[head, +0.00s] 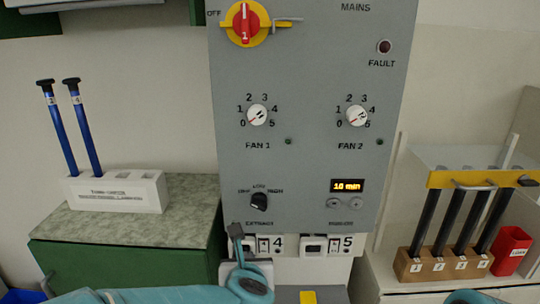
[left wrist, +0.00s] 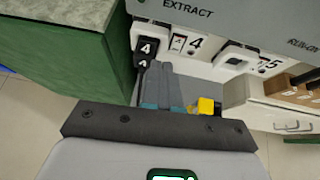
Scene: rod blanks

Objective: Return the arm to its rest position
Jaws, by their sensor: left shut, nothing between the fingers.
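My left arm (head: 150,296) comes in along the bottom of the head view. Its left gripper (head: 236,231) points up in front of the lower left edge of the grey control panel (head: 300,170), beside socket 4. The gripper is shut and holds nothing. In the left wrist view, a black plug labelled 4 (left wrist: 147,47) sits at socket 4, just beyond the gripper; I cannot tell whether they touch. In the head view my gripper partly hides this socket. My right gripper is not in view.
A green cabinet (head: 120,265) bears a white holder (head: 115,192) with two blue rods at left. At right stand a wooden block (head: 440,265) with several black rods, a yellow bar (head: 480,180) and a red cup (head: 511,248). Socket 5 (head: 314,245) is right of socket 4.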

